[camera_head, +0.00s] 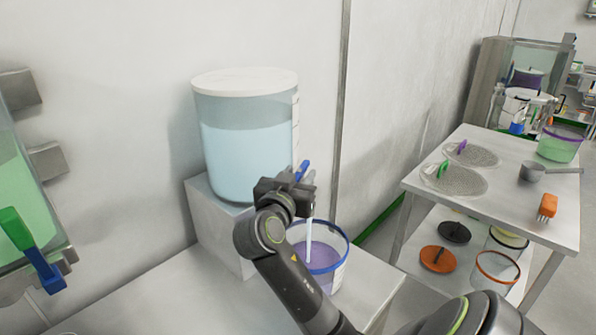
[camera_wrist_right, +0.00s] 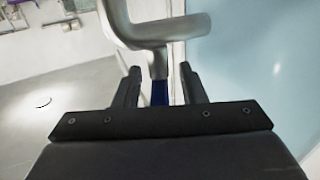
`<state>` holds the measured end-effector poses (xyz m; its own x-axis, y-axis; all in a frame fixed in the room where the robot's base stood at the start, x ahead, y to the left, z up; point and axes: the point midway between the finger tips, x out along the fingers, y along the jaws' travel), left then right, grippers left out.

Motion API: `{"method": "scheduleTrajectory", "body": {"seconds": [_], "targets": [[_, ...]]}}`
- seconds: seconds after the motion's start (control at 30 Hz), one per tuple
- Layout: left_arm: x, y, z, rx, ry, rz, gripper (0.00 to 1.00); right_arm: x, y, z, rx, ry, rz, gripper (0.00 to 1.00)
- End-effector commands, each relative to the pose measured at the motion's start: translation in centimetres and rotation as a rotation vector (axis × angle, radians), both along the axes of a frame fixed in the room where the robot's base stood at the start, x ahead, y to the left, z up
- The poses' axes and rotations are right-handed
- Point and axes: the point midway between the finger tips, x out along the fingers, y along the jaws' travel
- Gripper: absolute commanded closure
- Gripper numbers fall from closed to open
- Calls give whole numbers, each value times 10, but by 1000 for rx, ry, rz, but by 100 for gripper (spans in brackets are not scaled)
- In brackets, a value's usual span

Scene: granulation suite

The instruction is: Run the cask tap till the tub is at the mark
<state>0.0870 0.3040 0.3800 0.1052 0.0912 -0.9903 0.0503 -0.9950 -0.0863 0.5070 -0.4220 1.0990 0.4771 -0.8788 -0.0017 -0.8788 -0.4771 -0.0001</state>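The cask (camera_head: 245,150) is a clear drum of pale blue liquid with a white lid, standing on a white block. Its tap has a blue lever (camera_head: 302,170) and a grey metal spout. A pale stream (camera_head: 309,235) falls from the tap into the blue-rimmed tub (camera_head: 340,262), which holds purple liquid. A mark on the tub cannot be made out. My right gripper (camera_head: 286,186) is at the tap. In the right wrist view its fingers (camera_wrist_right: 160,78) stand on either side of the blue lever (camera_wrist_right: 160,93), with gaps showing. My left gripper is out of view.
A tank of green liquid (camera_head: 18,195) with a green and blue handle (camera_head: 30,250) is at the left. Bare bench (camera_head: 190,300) lies left of my right arm.

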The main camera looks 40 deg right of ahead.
Motion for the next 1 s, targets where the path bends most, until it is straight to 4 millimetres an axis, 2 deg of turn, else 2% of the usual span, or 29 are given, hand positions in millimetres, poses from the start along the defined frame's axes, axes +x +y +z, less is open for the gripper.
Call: {"method": "scheduleTrajectory", "body": {"seconds": [0.2, 0.5, 0.77, 1.0], "targets": [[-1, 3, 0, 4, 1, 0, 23, 0, 0, 0, 0, 0, 0, 63], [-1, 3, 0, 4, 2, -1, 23, 0, 0, 0, 0, 1, 0, 100], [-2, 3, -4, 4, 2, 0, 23, 2, 0, -2, 1, 1, -55, 100], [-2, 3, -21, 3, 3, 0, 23, 5, 1, -3, -1, 0, -270, 100]]}}
